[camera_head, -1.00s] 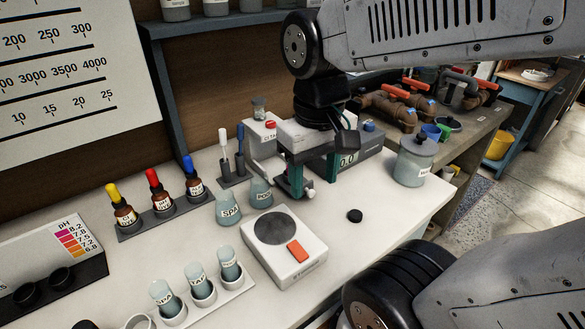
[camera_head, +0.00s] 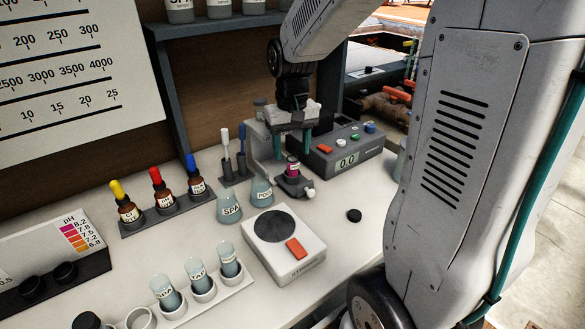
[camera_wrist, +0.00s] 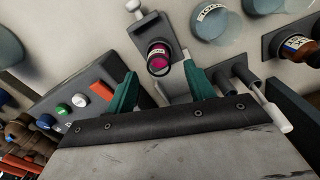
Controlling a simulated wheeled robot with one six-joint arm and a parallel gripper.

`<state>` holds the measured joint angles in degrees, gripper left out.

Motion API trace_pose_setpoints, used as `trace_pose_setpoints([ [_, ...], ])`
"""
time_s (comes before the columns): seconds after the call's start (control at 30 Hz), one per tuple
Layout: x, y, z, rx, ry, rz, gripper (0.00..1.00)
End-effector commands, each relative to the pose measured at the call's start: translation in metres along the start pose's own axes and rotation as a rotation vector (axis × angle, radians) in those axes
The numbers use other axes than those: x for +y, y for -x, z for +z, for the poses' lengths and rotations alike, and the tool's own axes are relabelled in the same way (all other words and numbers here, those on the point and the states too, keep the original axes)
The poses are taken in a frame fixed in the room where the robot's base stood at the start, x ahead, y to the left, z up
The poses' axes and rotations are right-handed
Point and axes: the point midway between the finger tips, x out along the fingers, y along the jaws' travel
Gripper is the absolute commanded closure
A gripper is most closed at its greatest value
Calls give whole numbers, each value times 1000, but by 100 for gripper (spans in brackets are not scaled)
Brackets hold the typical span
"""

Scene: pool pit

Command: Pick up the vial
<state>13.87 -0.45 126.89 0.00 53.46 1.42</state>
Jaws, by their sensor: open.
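I cannot tell the exact gap.
The meter (camera_head: 347,160) is to the right of the vial. Dropper bottles (camera_head: 163,190) stand in a rack to the left. A black cap (camera_head: 354,215) lies on clear bench at the right.

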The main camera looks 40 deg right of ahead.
Motion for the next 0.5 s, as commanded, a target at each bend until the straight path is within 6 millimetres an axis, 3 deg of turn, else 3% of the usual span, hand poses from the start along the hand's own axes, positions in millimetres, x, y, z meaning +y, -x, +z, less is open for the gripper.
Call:
trace_pose_setpoints([
  [0.2, 0, -33, 2, -5, 0, 0, 46],
  [0.5, 0, -40, 1, -1, 0, 0, 46],
])
